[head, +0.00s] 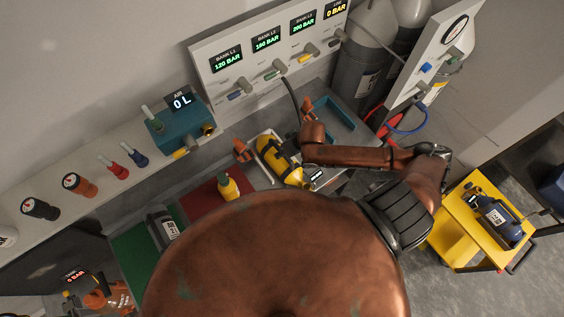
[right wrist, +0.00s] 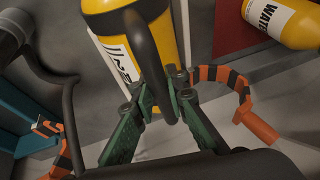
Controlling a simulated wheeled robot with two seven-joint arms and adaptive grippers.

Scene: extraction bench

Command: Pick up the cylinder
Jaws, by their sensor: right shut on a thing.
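In the head view my right arm hides part of the grasp. My left gripper is not in view.
Orange-and-black hooked pieces (right wrist: 238,85) stand on both sides of the gripper. A yellow water bottle (head: 228,187) stands on a red mat (head: 197,204) to the left. A teal tray (head: 335,112) lies behind right. A gauge panel (head: 225,85) closes the back. A yellow cart (head: 455,235) stands right.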

